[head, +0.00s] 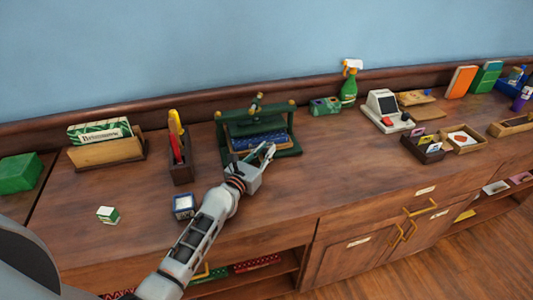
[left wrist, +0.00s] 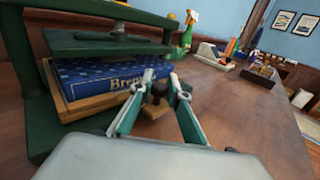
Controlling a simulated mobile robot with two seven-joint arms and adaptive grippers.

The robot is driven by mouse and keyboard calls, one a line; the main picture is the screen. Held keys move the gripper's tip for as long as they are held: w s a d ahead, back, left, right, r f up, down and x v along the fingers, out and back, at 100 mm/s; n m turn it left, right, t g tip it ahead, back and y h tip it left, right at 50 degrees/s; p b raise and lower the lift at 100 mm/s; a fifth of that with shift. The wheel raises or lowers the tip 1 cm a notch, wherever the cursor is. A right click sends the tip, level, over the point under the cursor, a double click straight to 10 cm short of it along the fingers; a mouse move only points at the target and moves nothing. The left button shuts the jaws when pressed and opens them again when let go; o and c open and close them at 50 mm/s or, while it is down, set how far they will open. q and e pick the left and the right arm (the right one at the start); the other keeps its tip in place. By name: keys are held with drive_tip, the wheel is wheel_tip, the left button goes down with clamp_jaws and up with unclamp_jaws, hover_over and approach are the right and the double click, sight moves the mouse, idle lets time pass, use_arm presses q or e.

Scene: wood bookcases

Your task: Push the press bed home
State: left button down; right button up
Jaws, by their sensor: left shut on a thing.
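The green book press (head: 226,150) stands on the wooden counter, with gold knobs on top; it also shows in the left wrist view (left wrist: 42,125). Its wooden press bed (left wrist: 90,108) carries a blue book (left wrist: 110,76) lying flat under the green platen (left wrist: 100,45). A dark knob (left wrist: 158,92) sits on a wooden tab at the bed's front. My left gripper (head: 267,151) is at the press's front, its fingers (left wrist: 160,82) shut on the knob. The back of the bed is hidden. My right gripper is not in view.
A pencil holder (head: 180,171) stands left of the press, a small blue-and-white box (head: 183,207) in front. A green object (head: 325,106) and spray bottle (head: 349,88) stand behind right, with a card terminal (head: 384,108) beyond. The counter right of my gripper is clear.

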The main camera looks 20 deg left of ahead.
use_arm(q)
drive_tip(key=c, duration=2.3)
unclamp_jaws()
drive_tip(key=shift+w+a+r, duration=0.1)
drive_tip(key=shift+a, duration=0.1)
drive_tip(key=shift+c, duration=0.2)
drive_tip(key=o, duration=0.4)
drive_tip(key=shift+w, duration=0.1)
drive_tip(key=s, duration=0.4)
drive_tip(key=s+a, duration=0.1)
drive_tip(key=s, duration=0.3)
drive_tip(key=s+a, duration=0.1)
drive_tip(key=s, duration=0.3)
drive_tip(key=shift+a, duration=0.1)
